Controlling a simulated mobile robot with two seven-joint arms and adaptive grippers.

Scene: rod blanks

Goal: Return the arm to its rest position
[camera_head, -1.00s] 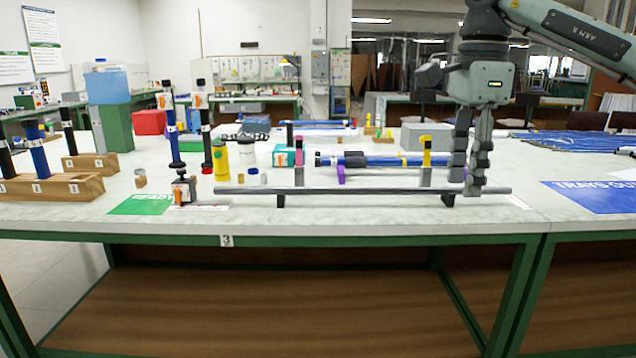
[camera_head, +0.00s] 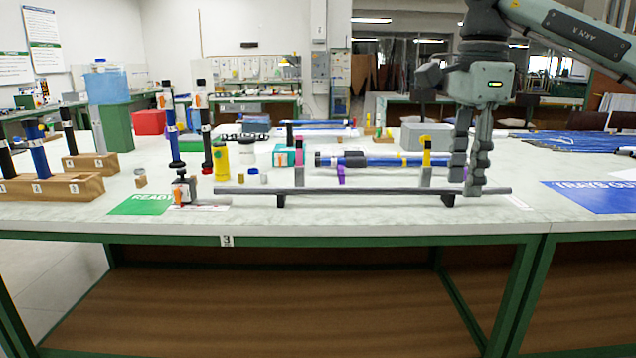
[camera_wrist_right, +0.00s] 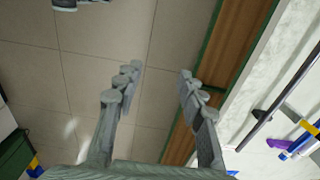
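My right gripper (camera_head: 466,186) hangs fingers down at the right end of the grey rod (camera_head: 350,191) in the head view and hides part of it. In the right wrist view the same gripper (camera_wrist_right: 159,72) has its fingers apart with nothing between them, over the floor in front of the table edge. The rod (camera_wrist_right: 281,97) lies to the right there, clear of the fingers. It rests level on two dark supports (camera_head: 448,200) near the table's front edge. My left gripper is not in view.
The worktable (camera_head: 350,215) holds a wooden rack (camera_head: 60,188) with upright rods at left, a green mat (camera_head: 140,206), a yellow cylinder (camera_head: 220,162), and a blue mat (camera_head: 597,197) at right. Floor (camera_wrist_right: 60,75) is open before the table.

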